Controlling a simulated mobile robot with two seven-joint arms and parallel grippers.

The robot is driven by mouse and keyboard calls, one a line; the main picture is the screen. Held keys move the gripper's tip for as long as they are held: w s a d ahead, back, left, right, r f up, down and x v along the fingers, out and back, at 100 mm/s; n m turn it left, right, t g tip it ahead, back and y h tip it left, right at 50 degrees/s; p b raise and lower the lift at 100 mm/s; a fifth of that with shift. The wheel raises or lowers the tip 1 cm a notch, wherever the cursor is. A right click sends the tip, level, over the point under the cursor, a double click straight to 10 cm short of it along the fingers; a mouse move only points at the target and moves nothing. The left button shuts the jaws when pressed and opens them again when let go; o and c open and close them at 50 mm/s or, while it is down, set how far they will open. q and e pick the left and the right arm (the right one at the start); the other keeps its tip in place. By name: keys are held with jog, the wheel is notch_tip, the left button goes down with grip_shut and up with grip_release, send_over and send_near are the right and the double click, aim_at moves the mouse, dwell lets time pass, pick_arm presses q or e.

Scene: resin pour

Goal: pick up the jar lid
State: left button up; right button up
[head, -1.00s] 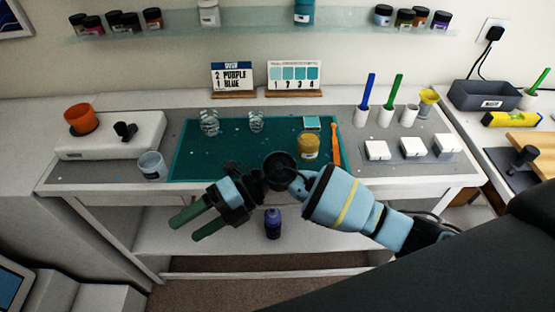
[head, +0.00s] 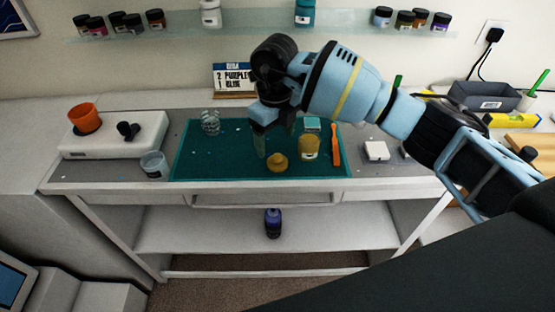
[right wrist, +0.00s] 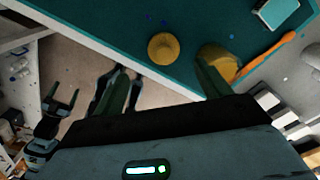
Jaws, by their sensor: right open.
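The jar lid, a small round gold-yellow disc (head: 277,162), lies on the teal mat (head: 215,165) near its front edge. In the right wrist view the lid (right wrist: 163,48) lies beyond the gap between my fingers, with nothing touching it. My right gripper (head: 275,140) is open and empty, above and just behind the lid in the head view; its green fingers (right wrist: 165,85) are spread. The gold-filled jar (head: 308,147) stands right of the lid, partly covered by a finger in the right wrist view. A small dark two-pronged shape, perhaps my left gripper (right wrist: 60,108), shows there at left.
An orange stick (head: 335,145) and a teal box (head: 312,124) lie close to the jar. A clear cup (head: 210,123) stands at the mat's back left. A purple bottle (head: 272,222) stands on the shelf below. The mat's left part is mostly clear.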

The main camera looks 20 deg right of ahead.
aim_at(277, 156)
jog(key=shift+w+d+f, duration=0.1)
jog(key=shift+d+f, duration=0.05)
jog(key=shift+f, duration=1.65)
jog(key=shift+w+d+f, duration=0.1)
jog(key=shift+d+f, duration=0.05)
jog(key=shift+f, duration=1.6)
jog(key=c, duration=1)
